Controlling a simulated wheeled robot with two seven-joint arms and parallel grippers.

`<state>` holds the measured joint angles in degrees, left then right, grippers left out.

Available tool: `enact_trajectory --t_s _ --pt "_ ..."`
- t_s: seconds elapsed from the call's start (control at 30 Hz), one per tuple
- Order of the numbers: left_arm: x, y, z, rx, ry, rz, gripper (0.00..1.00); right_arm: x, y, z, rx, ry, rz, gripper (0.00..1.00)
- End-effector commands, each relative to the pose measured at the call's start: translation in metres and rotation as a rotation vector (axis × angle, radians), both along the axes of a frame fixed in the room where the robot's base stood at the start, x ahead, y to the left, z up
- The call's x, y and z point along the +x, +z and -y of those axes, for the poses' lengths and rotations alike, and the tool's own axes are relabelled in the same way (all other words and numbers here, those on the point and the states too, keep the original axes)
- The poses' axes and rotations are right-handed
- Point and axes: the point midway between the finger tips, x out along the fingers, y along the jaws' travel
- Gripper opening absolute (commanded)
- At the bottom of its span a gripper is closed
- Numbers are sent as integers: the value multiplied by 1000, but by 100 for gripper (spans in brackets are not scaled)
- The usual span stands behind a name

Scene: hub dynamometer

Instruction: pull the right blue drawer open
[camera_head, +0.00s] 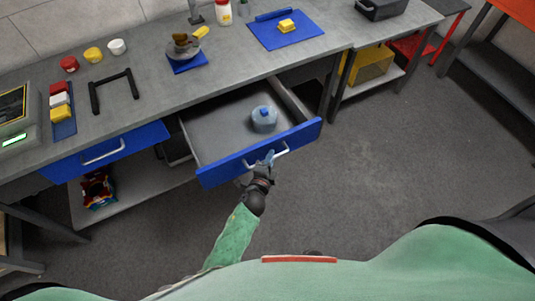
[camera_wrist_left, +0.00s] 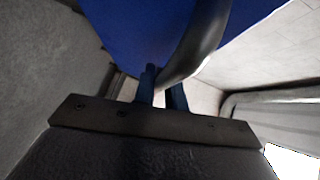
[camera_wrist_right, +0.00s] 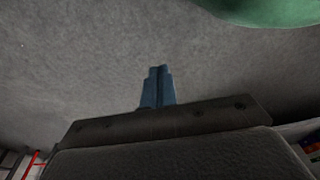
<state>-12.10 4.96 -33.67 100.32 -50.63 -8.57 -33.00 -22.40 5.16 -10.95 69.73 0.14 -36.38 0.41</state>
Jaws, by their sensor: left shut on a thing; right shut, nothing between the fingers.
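The right blue drawer (camera_head: 225,166) is pulled well out from under the grey workbench, and its inside shows in the head view. A clear container with a blue cap (camera_head: 264,119) stands in it. My left gripper (camera_head: 268,160) is at the drawer's front, shut on the pale curved handle (camera_head: 281,153). The handle (camera_wrist_left: 197,45) also shows in the left wrist view, passing between the fingers, with the blue drawer front behind it. My right gripper (camera_wrist_right: 158,72) is shut and empty above grey floor; it is not clear in the head view.
The left blue drawer (camera_head: 107,152) is closed. A lower shelf (camera_head: 140,190) under the bench holds a red and blue packet (camera_head: 98,190). The bench top carries a black U-shaped frame (camera_head: 112,88), blue mats and small items. Floor right of the open drawer is clear.

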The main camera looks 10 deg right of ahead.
Motion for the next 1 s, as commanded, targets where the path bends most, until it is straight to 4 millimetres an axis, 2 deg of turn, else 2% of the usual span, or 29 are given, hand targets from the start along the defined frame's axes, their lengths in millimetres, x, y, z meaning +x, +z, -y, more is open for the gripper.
enact_trajectory --t_s 0.33,0.37,0.43,0.47,0.73,0.87,1.0 --pt "-1 -1 0 1 1 -1 0 -1 0 2 -2 0 -1 0" --pt "-1 -1 0 1 1 -1 18 0 0 2 -2 0 -1 0" --pt "-1 -1 0 1 1 -1 32 -1 0 2 -2 0 -1 0" --pt "-1 -1 0 1 1 -1 34 -1 0 2 -2 0 -1 0" --pt "-1 0 0 0 0 0 34 0 -1 2 -2 0 -1 0" --pt "-9 -2 -5 2 1 -1 34 0 -3 1 -2 -1 -7 0" --pt "-26 0 -14 0 0 -1 34 12 16 -12 11 -5 -5 0"
